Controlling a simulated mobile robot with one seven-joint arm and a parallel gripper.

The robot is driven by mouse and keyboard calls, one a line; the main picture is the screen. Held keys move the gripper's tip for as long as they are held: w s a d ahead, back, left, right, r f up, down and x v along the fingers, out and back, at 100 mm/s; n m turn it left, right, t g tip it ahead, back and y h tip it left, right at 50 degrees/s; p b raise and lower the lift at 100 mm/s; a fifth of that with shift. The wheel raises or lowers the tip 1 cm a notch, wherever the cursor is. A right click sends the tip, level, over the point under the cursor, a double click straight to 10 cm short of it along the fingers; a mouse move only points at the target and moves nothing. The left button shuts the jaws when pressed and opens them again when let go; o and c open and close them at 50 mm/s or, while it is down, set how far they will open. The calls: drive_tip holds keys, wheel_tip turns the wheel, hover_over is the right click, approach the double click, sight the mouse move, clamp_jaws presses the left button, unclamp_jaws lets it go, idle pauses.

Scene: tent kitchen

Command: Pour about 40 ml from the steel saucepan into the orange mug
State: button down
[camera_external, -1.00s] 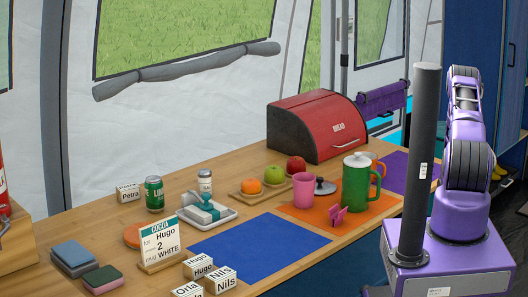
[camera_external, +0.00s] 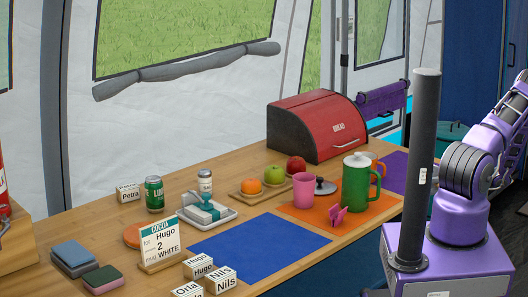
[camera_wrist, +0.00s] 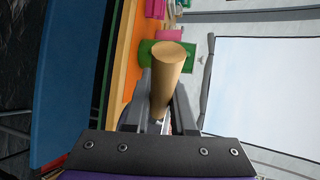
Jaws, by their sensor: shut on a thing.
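My gripper (camera_wrist: 163,92) is shut on a tan, round wooden handle (camera_wrist: 170,58) in the wrist view. I take it for the steel saucepan's handle; no steel pan body shows in either view. In the external view my gripper is out of frame, past the right edge. The orange mug (camera_external: 377,158) stands at the back right of the table, mostly hidden behind a green lidded pitcher (camera_external: 356,185).
The red bread box (camera_external: 311,127) stands behind. The blue mat (camera_external: 260,239) is clear.

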drive_tip(key=w+r+m+t, duration=0.1)
drive_tip(key=w, duration=0.1)
drive_tip(key=w+r+m+t+h, duration=0.1)
drive_tip(key=w+r, duration=0.1)
drive_tip(key=w, duration=0.1)
drive_tip(key=w+d+r+m+t, duration=0.1)
drive_tip(key=w+t, duration=0.1)
drive_tip(key=shift+w+r, duration=0.3)
drive_tip(key=w+a+r, duration=0.2)
drive_tip(key=a, duration=0.8)
drive_tip(key=w+a+r+g+p, duration=0.1)
drive_tip(key=w+a+r, duration=0.1)
drive_tip(key=a, duration=0.7)
drive_tip(key=w+a+r+n, duration=0.1)
drive_tip(key=w+a+r, duration=0.1)
drive_tip(key=a, duration=0.8)
drive_tip(key=shift+w+a+r+g, duration=0.15)
drive_tip(key=shift+a+r+g, duration=0.2)
drive_tip(key=shift+r, duration=0.1)
